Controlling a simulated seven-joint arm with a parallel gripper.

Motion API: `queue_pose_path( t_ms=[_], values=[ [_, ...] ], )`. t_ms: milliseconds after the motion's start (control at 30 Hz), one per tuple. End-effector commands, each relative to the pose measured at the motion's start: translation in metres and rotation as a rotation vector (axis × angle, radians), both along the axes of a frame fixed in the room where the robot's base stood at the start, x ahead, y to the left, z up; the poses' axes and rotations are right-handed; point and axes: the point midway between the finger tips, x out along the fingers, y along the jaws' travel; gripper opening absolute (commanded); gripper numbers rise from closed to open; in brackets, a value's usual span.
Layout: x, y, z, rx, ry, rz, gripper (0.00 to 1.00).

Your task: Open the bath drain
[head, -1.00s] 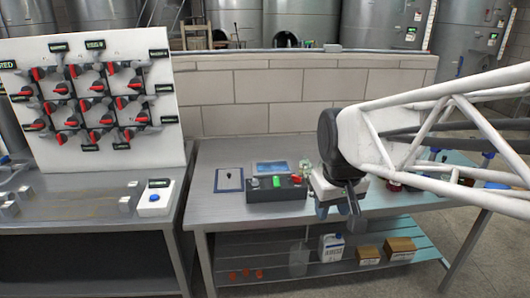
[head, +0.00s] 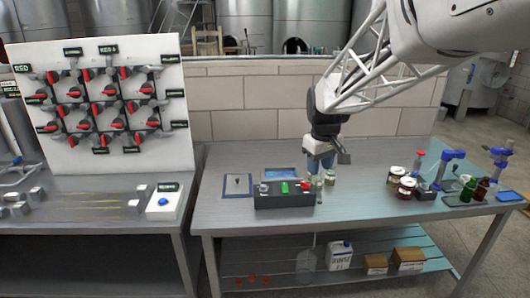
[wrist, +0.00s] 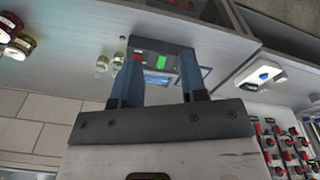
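No part is legibly marked as the bath drain. A dark control box (head: 285,201) on the middle bench carries a grey knob (head: 264,188), a green button (head: 284,187) and a red button (head: 305,185). A blue rectangular surface (head: 279,173) lies behind it. My gripper (head: 321,168) hangs above the bench by the box's right end. In the wrist view my gripper (wrist: 160,78) is open, its two blue fingers apart with nothing held. The green button (wrist: 161,62) shows beyond them, between the fingers; the red button (wrist: 137,57) is near the left finger.
Small glass vessels (head: 330,178) stand right of the box, close to my gripper. A white box with a blue button (head: 163,202) and a red-handled valve panel (head: 175,110) are on the left bench. Jars (head: 403,188) stand at right.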

Motion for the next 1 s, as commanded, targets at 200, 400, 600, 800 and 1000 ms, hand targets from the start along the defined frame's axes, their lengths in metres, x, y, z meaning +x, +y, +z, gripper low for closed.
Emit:
queue_pose_path(
  t_ms=[200,400,600,800,1000],
  values=[
    [0.05,-0.005,-0.018,-0.005,0.021,0.063,0.39],
    [0.094,-0.009,-0.038,-0.008,0.039,0.122,0.39],
    [0.137,-0.014,-0.061,-0.011,0.056,0.181,0.39],
    [0.179,-0.02,-0.088,-0.011,0.074,0.241,0.39],
    [0.217,-0.025,-0.118,-0.012,0.089,0.299,0.39]
  ],
)
